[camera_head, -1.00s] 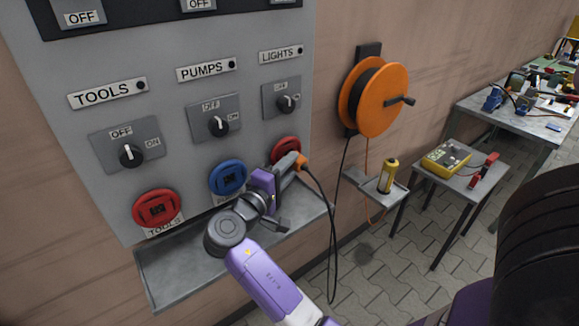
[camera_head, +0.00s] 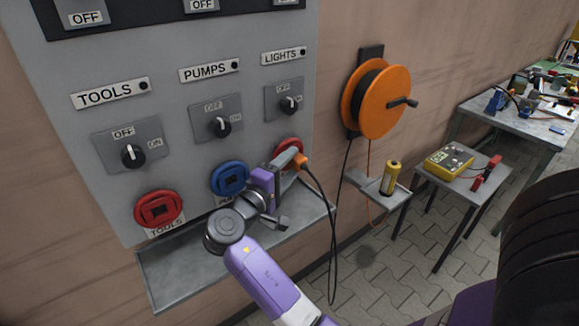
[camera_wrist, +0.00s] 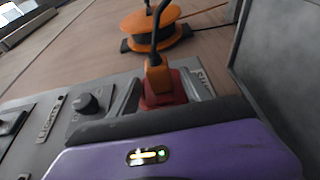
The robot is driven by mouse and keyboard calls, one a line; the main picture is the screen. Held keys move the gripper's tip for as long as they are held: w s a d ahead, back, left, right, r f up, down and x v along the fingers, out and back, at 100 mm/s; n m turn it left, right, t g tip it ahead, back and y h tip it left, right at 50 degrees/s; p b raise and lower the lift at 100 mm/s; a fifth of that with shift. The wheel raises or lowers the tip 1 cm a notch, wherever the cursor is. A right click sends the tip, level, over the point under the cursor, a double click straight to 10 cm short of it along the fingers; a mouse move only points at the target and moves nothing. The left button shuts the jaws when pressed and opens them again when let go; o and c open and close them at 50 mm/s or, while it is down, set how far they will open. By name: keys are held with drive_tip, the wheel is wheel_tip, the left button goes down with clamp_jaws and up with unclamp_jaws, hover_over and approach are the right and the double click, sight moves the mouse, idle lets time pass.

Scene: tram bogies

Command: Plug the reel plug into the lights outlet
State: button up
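The red lights outlet (camera_head: 287,144) is on the panel's lower right, partly hidden behind my gripper (camera_head: 291,159). The orange reel plug (camera_head: 301,162) is at the gripper's fingers, with its dark cable hanging from it. My gripper appears shut on the plug, though its fingers are largely hidden. In the wrist view, the orange plug (camera_wrist: 158,74) stands against the red outlet (camera_wrist: 166,94), its cable running upward. I cannot tell how deep the plug sits. The orange cable reel (camera_head: 381,98) hangs on the wall to the right.
The red tools outlet (camera_head: 159,208) and blue pumps outlet (camera_head: 229,178) are to the left. The lights switch (camera_head: 288,104) is above the lights outlet. A metal tray (camera_head: 185,269) juts out below the panel. A small shelf (camera_head: 391,198) holds a yellow lamp (camera_head: 391,176).

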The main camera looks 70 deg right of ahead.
drive_tip(key=w+a+b, duration=0.1)
drive_tip(key=a, duration=0.6)
drive_tip(key=shift+w+a, duration=0.15)
drive_tip(key=shift+a, duration=0.25)
idle(0.4)
